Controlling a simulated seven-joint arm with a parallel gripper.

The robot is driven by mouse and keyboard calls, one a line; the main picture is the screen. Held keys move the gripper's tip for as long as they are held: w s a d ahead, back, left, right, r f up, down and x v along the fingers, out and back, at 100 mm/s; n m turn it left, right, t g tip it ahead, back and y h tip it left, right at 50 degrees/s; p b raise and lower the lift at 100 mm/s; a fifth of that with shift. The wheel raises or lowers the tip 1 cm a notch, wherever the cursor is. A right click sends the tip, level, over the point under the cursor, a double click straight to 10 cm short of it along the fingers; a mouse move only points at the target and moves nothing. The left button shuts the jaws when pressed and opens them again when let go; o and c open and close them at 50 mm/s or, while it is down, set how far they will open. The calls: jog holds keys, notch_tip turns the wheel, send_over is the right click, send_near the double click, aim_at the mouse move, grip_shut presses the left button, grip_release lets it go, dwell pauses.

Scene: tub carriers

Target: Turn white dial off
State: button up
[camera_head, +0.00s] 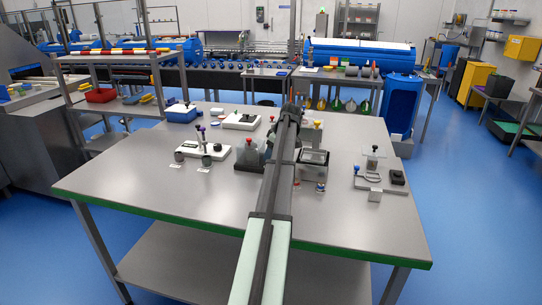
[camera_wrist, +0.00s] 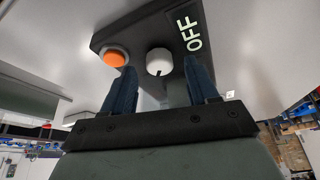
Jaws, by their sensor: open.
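The white dial (camera_wrist: 159,61) sits on a dark control panel (camera_wrist: 150,30) in the wrist view. A small dark mark shows at the dial's lower edge, facing away from the white OFF lettering (camera_wrist: 194,42) at the upper right. My gripper (camera_wrist: 160,70) is open, with one dark finger on each side of the dial in the picture. I see no finger clearly touching the dial, and the depth between them is hard to judge. In the camera_head view my arm reaches over the table, and I cannot make out the dial there.
An orange button (camera_wrist: 115,57) is left of the dial, close to the left finger. The metal table (camera_head: 170,219) holds a white board with posts (camera_head: 202,152), a blue tub (camera_head: 181,113) and a grey fixture (camera_head: 381,184). The table's front left is clear.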

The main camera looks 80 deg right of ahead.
jog(key=shift+w+d+f, duration=0.1)
jog(key=shift+w+f, duration=0.1)
jog(key=shift+f, duration=0.4)
